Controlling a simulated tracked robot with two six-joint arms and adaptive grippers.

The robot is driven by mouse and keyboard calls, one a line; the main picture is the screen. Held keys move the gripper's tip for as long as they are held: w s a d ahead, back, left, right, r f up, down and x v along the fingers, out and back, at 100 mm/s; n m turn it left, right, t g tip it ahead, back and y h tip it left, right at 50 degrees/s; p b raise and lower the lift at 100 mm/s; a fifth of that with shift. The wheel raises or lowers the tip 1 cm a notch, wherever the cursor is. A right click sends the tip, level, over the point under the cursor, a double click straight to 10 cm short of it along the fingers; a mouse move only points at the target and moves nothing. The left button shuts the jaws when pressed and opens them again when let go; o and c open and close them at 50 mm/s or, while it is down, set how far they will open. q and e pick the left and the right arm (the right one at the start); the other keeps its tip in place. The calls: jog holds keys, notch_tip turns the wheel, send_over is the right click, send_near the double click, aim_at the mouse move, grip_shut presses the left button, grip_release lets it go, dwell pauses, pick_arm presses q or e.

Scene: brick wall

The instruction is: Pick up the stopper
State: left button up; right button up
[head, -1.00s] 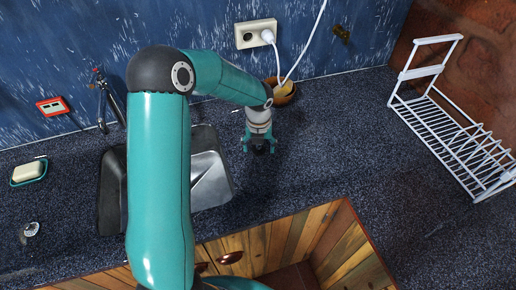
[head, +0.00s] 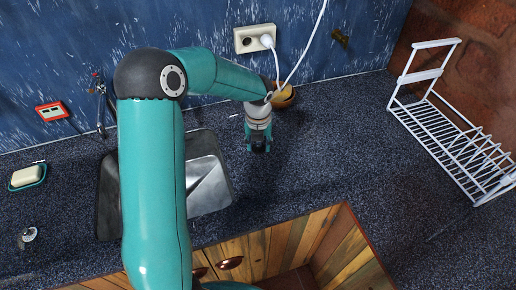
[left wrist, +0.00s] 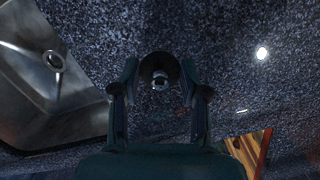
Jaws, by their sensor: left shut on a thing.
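The stopper (left wrist: 160,84) looks like a dark round piece with a shiny metal knob. In the left wrist view it sits between the fingertips of my left gripper (left wrist: 160,72), which is shut on it. In the head view my left gripper (head: 259,147) points down at the dark speckled counter, right of the sink, and hides the stopper. I cannot tell whether the stopper touches the counter. My right gripper is not in view.
The metal sink (head: 208,180) lies left of the gripper. A wooden bowl (head: 284,97) stands behind it near the wall socket (head: 255,39) and its white cord. A white wire rack (head: 450,125) stands at right. A soap dish (head: 27,177) is far left. Counter between gripper and rack is clear.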

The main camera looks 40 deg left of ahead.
pick_arm(q)
notch_tip(320, 180, up, 16)
jog(key=s+a+f+n+g+p, duration=0.1)
jog(key=s+a+f+n+p, duration=0.25)
jog(key=s+f+n, duration=0.4)
jog(key=s+a+f+n+g+p, duration=0.15)
jog(key=s+a+f+n, duration=0.25)
jog(key=s+f+n, duration=0.4)
jog(key=s+a+f+m+t+p, duration=0.1)
jog(key=s+a+m, duration=0.2)
jog(key=s+a, duration=0.65)
jog(key=shift+m+y, duration=0.25)
jog(key=shift+y, duration=0.05)
jog(key=shift+s+d+f+b, duration=0.1)
jog(key=shift+s+f+b, duration=0.05)
jog(key=shift+f+b, duration=2.9)
jog(key=shift+s+d+f+b, duration=0.1)
jog(key=shift+f+b, duration=2.45)
jog(key=shift+f, duration=0.95)
jog(key=shift+s+d+f+b, duration=0.1)
jog(key=shift+s+f+b, duration=0.05)
jog(key=shift+f+b, duration=2.9)
jog(key=shift+s+f+p, duration=0.1)
jog(key=shift+f+p, duration=0.15)
jog(key=shift+p, duration=0.3)
jog(key=shift+f, duration=0.45)
